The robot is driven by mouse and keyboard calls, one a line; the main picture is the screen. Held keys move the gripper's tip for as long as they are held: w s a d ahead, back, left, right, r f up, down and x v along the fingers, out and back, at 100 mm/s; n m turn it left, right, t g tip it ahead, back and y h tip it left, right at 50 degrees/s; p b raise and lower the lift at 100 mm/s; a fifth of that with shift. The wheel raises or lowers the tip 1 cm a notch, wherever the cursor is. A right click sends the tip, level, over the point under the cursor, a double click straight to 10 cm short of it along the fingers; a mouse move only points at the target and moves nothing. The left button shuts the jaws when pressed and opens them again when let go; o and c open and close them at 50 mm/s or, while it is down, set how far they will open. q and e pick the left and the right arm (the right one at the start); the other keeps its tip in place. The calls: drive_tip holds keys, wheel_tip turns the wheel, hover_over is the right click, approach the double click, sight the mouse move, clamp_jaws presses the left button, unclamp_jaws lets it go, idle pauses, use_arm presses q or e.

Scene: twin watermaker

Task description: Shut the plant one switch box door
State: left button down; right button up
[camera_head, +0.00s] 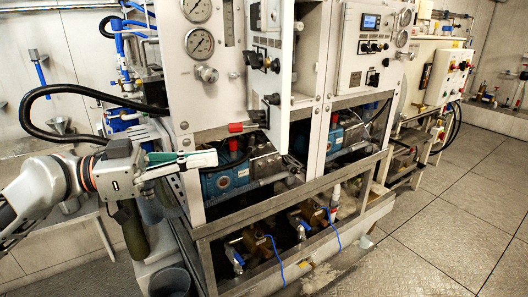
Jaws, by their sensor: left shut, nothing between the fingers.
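The plant one switch box door (284,75) is a white panel on the front of the nearer unit. It stands swung out from the frame, with black switch knobs on its face. My left gripper (212,158) comes in from the left, below and left of the door. Its fingers are shut and empty, pointing right, and appear apart from the door. A red-handled valve (237,127) lies between the fingertips and the door's lower part. My right gripper is out of view.
A second switch box (362,50) with a blue display is at the right. Gauges (200,43) are left of the door. Blue pumps (226,180) and a metal frame (300,203) sit below. A bucket (170,282) stands at the lower left. The tiled floor at the right is clear.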

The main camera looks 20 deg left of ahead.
use_arm(q)
drive_tip(key=p, duration=0.2)
approach(278, 148)
drive_tip(key=x, duration=0.5)
drive_tip(key=shift+d+r, duration=0.1)
drive_tip(key=shift+r, duration=0.1)
drive_tip(key=shift+p+x, duration=0.3)
drive_tip(key=shift+x, duration=0.5)
drive_tip(key=shift+f, duration=0.25)
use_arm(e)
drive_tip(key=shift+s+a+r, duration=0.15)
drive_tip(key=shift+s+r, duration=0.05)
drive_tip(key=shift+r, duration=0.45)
use_arm(q)
drive_tip(key=shift+w+d, duration=0.15)
drive_tip(key=shift+d, duration=0.05)
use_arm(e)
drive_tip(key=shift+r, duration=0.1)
